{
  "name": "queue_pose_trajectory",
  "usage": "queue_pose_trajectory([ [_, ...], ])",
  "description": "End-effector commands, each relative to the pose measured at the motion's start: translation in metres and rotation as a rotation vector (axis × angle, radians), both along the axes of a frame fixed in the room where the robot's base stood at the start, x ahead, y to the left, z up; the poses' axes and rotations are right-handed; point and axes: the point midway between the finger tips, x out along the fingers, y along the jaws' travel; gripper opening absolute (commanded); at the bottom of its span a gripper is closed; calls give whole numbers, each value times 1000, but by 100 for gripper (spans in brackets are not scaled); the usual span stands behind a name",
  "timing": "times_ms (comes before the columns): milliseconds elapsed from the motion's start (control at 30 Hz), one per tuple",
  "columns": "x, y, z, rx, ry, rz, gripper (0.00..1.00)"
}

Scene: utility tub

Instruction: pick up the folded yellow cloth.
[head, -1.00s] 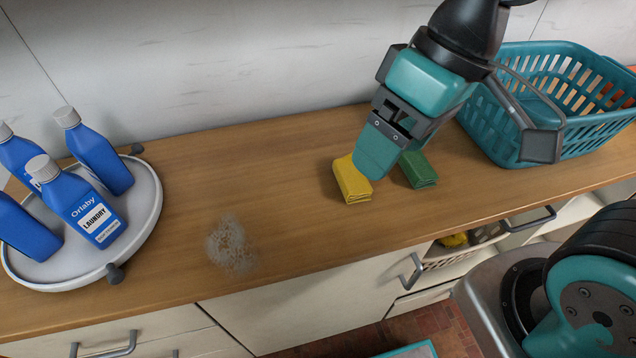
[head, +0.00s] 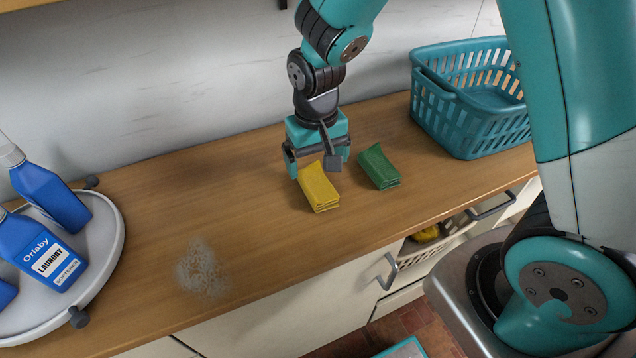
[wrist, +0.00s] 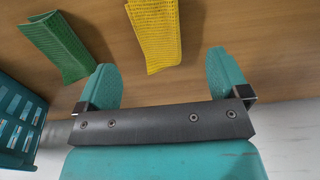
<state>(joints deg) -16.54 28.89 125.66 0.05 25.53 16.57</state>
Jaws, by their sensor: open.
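The folded yellow cloth (head: 320,188) lies on the wooden counter, left of a folded green cloth (head: 379,167). My gripper (head: 318,166) is open and empty, pointing down at the back end of the yellow cloth. In the wrist view the yellow cloth (wrist: 155,35) lies just ahead of the space between the two teal fingers (wrist: 160,68), and the green cloth (wrist: 55,42) lies ahead of and outside the left finger. I cannot tell how far the fingertips are above the counter.
A teal laundry basket (head: 460,126) stands at the right. A round white tray (head: 106,250) with blue laundry bottles (head: 45,250) is at the left. A foamy patch (head: 201,268) lies near the front edge. The counter (head: 210,190) between tray and cloths is otherwise clear.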

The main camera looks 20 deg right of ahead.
Motion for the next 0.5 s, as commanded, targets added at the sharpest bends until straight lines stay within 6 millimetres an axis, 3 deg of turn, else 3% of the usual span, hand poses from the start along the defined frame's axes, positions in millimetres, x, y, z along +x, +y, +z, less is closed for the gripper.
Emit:
queue_pose_trajectory([
  [100,0,0,-15,0,2,0,94],
  [267,0,-1,-25,0,1,0,94],
  [500,3,-5,-60,0,3,1,94],
])
